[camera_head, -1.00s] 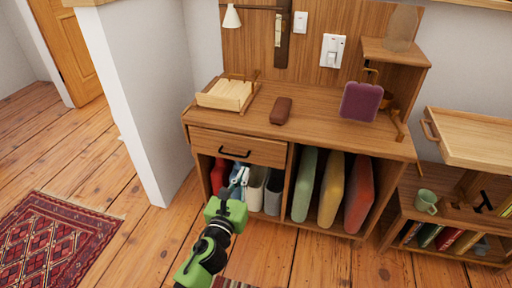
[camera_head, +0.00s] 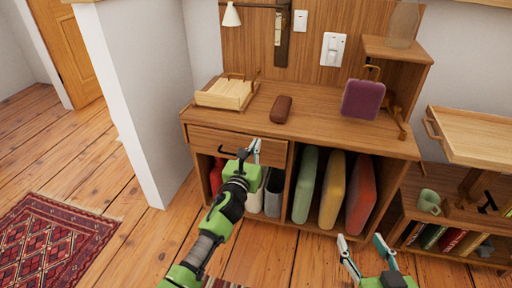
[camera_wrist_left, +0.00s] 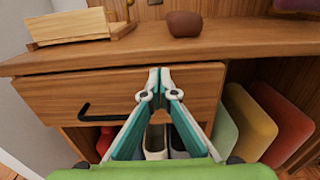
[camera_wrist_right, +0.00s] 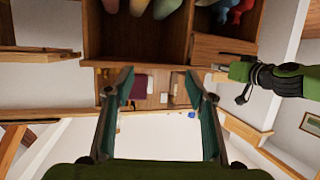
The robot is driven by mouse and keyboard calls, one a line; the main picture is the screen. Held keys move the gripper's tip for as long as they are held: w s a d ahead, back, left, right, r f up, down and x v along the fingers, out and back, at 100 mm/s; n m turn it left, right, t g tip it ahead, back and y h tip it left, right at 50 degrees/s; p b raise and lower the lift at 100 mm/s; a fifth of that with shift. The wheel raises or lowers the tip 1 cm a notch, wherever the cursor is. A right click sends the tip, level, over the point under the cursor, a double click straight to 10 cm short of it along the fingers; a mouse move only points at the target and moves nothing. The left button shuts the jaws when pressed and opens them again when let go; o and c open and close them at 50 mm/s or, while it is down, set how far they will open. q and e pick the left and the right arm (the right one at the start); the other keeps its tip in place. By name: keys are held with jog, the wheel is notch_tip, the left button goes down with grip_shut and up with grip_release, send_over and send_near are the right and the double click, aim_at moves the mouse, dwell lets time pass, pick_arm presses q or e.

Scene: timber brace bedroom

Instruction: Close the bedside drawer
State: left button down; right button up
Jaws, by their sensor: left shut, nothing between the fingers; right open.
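The wooden bedside drawer (camera_head: 210,136) is at the upper left of the cabinet, under its top. In the left wrist view the drawer front (camera_wrist_left: 60,95) fills much of the middle, with its black handle (camera_wrist_left: 92,108) at left. How far the drawer stands out is hard to tell. My left gripper (camera_head: 255,148) is shut and empty, its fingertips before the right part of the drawer front. In the left wrist view its tips (camera_wrist_left: 160,75) overlap the front; contact is unclear. My right gripper (camera_head: 362,240) is open and empty, low in front of the cabinet's right side.
Coloured upright items, including a yellow one (camera_head: 331,190), stand in the open compartments. A shelf with a green mug (camera_head: 428,201) is at right.

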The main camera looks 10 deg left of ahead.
pick_arm(q)
jog(key=shift+w, duration=0.4)
pick_arm(e)
jog(key=shift+w+a+r+t, duration=0.1)
jog(key=shift+w+r+t, duration=0.1)
jog(key=shift+r, duration=0.2)
jog(key=shift+w+a+r+t, duration=0.1)
jog(key=shift+r+t, duration=0.1)
jog(key=shift+r, duration=0.2)
